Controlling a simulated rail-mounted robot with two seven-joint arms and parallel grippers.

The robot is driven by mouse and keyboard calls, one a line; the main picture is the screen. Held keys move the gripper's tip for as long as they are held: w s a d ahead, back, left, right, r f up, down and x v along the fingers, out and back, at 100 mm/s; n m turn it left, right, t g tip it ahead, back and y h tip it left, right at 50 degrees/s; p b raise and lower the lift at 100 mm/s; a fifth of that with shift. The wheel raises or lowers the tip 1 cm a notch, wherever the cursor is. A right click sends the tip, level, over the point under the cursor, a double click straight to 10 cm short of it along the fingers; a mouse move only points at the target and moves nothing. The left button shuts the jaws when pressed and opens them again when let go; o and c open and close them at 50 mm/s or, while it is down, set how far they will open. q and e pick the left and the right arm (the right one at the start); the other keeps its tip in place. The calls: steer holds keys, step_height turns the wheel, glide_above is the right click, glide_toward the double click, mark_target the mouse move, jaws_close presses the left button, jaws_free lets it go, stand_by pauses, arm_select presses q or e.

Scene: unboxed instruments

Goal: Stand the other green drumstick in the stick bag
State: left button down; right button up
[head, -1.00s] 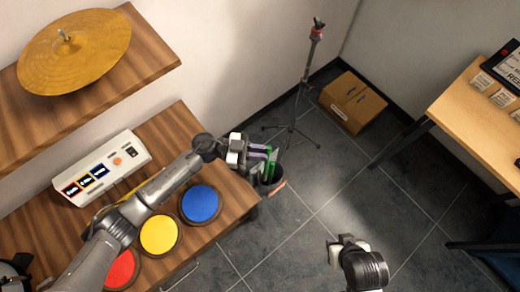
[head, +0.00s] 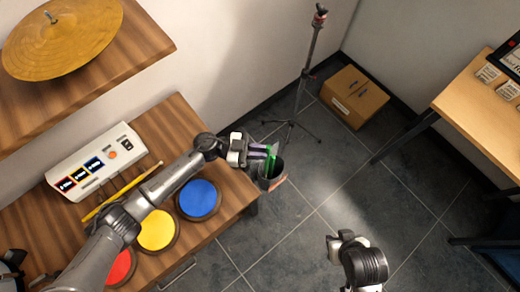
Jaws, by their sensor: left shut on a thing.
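My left gripper (head: 262,150) is at the top of the stick bag, past the right end of the drum table. It is shut on a green drumstick (head: 270,163), which stands roughly upright with its lower part at or inside the bag's mouth. The stick bag (head: 274,184) is a dark, open-topped holder with a pinkish-brown rim patch. A purple stick (head: 258,146) shows beside the green one, partly hidden by my fingers. I cannot tell how deep the green stick sits. My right gripper (head: 334,248) hangs over the floor, apart from everything; its jaws are unclear.
A yellow stick (head: 124,190) lies on the wooden table under my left arm, near the blue (head: 199,199), yellow (head: 157,231) and red (head: 120,268) pads. A tripod stand (head: 309,65) and a cardboard box (head: 353,97) are behind the bag. Floor to the right is clear.

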stand_by(0.3)
arm_select(q)
steer(key=c, duration=1.1)
jaws_free()
steer(key=a, duration=1.3)
steer(key=shift+w+a, duration=0.2)
steer(key=shift+a, duration=0.2)
